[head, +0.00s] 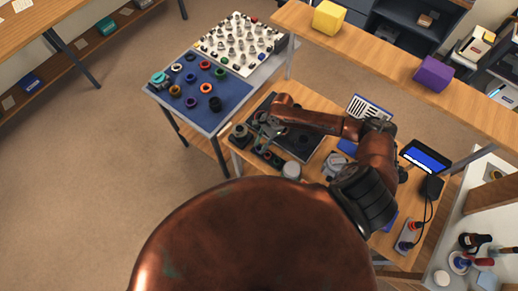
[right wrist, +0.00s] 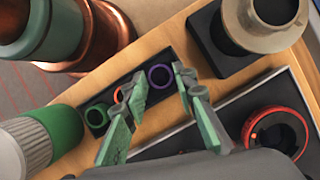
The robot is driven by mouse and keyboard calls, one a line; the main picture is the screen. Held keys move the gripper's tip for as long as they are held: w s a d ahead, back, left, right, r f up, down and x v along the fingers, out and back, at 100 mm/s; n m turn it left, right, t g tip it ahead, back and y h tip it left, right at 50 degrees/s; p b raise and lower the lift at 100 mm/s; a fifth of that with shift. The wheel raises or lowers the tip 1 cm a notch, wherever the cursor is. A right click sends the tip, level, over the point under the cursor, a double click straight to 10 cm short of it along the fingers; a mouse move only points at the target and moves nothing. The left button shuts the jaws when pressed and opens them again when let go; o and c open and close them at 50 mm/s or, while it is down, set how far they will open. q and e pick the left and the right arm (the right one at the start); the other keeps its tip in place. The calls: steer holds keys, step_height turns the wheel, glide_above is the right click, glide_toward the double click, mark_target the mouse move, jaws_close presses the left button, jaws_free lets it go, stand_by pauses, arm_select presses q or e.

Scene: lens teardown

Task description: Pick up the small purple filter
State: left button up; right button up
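The small purple filter (right wrist: 160,76) is a thin ring at one end of a narrow dark holder (right wrist: 170,52) in the right wrist view. An orange ring and a green ring sit beside it in the same holder. My right gripper (right wrist: 159,80) is open, its two green fingers apart. In that view the purple ring shows in the gap between the fingertips, and nothing is gripped. I cannot tell the height of the fingertips above it. In the head view the right gripper (head: 266,134) is over the wooden bench, and the purple filter cannot be made out. My left gripper is not in view.
A beige lens part (right wrist: 262,22) stands close to the holder, and a dark tray with a red-rimmed ring (right wrist: 276,132) lies at the right. A green-banded cylinder (right wrist: 40,138) is at the left. A blue mat (head: 232,90) with several rings is on the neighbouring table.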

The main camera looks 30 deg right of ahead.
steer(key=shift+a+f, duration=0.1)
steer(key=shift+f, duration=0.15)
steer(key=c, duration=0.4)
steer(key=shift+r, duration=0.1)
steer(key=shift+c, duration=0.2)
